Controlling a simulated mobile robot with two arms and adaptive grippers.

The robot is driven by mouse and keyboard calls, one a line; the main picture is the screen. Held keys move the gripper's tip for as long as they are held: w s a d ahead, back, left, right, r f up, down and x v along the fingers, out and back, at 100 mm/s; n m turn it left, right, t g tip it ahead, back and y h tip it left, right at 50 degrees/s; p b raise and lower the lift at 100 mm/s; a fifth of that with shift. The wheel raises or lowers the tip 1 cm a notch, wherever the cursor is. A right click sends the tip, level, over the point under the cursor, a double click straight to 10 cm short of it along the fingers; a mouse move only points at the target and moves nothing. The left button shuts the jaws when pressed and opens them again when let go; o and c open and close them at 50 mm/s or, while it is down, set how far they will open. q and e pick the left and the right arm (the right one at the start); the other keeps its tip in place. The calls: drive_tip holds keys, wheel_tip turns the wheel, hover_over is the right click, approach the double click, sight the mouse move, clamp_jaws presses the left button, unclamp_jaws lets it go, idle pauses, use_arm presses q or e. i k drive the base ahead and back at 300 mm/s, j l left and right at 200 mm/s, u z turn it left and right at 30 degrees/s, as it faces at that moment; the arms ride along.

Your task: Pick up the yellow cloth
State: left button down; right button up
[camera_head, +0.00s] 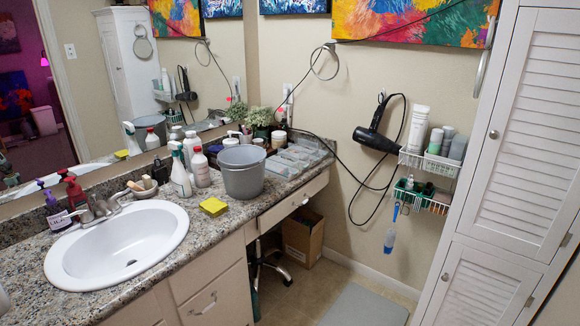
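The yellow cloth (213,207) is a small, folded, square-looking piece. It lies flat on the speckled granite counter (225,222), near the counter's front edge. It sits between the white oval sink (118,243) and the grey bucket (242,173), in front of the bucket and apart from both. Its top and front side are in plain view and nothing covers it. Neither of my grippers shows in the head view.
A spray bottle (179,170) and a white bottle with a red cap (200,167) stand behind the cloth. A tall white cabinet (505,150) stands right. A grey mat (365,306) lies on the floor.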

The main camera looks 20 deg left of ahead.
sight(213, 207)
drive_tip(key=u, duration=1.6)
drive_tip(key=i+j+z, duration=0.1)
drive_tip(key=z, duration=0.25)
drive_tip(key=i+j+z, duration=0.2)
drive_tip(key=z, duration=0.15)
